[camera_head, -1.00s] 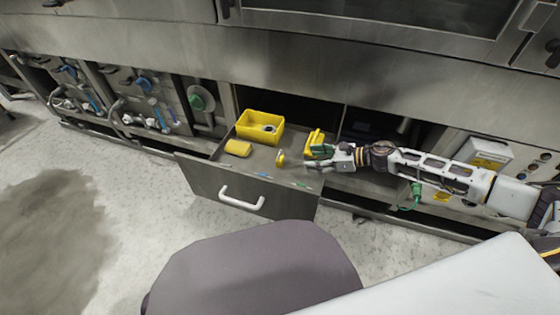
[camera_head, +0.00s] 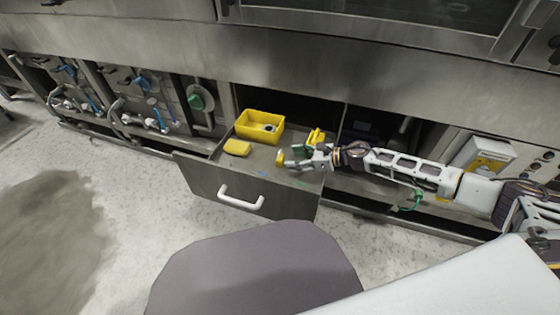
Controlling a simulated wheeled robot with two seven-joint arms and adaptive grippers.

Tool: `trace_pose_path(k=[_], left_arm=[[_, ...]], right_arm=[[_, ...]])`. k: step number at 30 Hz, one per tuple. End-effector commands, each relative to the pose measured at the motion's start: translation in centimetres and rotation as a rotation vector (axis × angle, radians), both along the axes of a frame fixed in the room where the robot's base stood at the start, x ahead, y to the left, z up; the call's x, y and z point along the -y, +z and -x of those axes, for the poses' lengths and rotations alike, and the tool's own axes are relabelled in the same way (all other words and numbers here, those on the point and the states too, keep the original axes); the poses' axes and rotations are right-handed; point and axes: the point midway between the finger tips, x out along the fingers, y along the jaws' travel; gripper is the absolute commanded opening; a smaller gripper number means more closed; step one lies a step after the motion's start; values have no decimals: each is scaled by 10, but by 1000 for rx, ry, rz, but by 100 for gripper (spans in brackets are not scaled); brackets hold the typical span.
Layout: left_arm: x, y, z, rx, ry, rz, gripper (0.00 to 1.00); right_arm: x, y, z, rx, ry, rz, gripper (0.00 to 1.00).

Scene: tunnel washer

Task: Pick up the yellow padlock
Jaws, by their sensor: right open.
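A small yellow object (camera_head: 280,157), which looks like the padlock, stands on the floor of the open drawer (camera_head: 262,166). It is too small to make out a shackle. My right gripper (camera_head: 291,157) comes in from the right, low over the drawer. It is open and empty, with its fingertips just right of the small yellow object. I cannot tell whether they touch it. My left gripper is out of view.
A yellow bin (camera_head: 244,127) with something round inside stands at the drawer's back left. A yellow block (camera_head: 238,147) lies in front of it. Another yellow item (camera_head: 316,136) is behind my gripper. The drawer front has a white handle (camera_head: 241,199).

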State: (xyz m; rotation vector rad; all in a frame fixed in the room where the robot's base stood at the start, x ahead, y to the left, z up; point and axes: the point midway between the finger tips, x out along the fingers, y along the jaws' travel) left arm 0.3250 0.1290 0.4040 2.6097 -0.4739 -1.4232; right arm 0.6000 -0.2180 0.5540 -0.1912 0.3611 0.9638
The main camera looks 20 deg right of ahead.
Motion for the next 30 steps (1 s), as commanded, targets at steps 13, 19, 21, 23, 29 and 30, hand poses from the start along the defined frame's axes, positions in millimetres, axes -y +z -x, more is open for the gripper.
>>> trace_pose_path(k=[13, 19, 21, 23, 29, 30], left_arm=[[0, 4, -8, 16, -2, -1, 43], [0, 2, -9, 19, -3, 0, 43], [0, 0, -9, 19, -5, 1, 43], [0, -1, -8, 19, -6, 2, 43], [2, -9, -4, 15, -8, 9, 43], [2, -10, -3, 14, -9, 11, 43]], right_arm=[[-2, -1, -2, 0, -1, 0, 64], [-7, -3, -4, 0, 0, 0, 64], [-10, -4, -7, 1, 0, 0, 64], [-13, -5, -9, 1, 0, 0, 64], [-23, -10, -17, 1, 0, 1, 64], [-25, -11, -18, 1, 0, 0, 64]])
